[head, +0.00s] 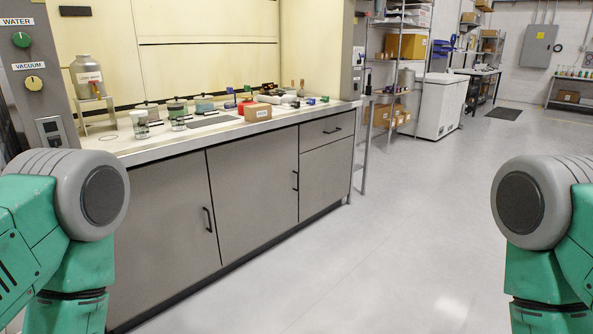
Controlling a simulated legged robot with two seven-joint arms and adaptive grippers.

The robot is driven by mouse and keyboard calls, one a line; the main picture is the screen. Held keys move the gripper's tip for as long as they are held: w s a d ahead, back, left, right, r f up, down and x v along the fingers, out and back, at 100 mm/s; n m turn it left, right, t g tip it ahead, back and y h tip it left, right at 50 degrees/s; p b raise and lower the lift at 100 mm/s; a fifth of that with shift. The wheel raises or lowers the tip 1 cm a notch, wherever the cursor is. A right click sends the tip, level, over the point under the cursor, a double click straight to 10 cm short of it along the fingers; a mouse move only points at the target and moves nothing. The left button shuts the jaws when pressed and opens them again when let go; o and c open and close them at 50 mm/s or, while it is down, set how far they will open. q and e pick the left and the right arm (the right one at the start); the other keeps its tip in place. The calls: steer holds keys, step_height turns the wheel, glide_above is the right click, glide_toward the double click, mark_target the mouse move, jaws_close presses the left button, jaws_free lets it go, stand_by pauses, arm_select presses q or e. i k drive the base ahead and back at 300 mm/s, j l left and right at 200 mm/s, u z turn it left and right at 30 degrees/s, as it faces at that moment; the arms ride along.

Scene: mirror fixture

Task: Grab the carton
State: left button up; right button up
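A small brown carton (257,114) with a white label sits upright near the front edge of the fume hood counter (215,137), in the middle of the head view. Only grey and green links of my two arms show, at the lower left and lower right. Neither gripper is in view, and nothing of mine touches the carton.
Two jars (140,124) (177,116), a red object (244,106) and several small items share the counter. A metal bottle (87,76) stands on a stand at the left. Brown boxes fill a shelf (384,115) farther back. The floor (400,240) to the right is clear.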

mark_target(253, 113)
steer(key=i, duration=2.65)
steer(key=z, duration=0.05)
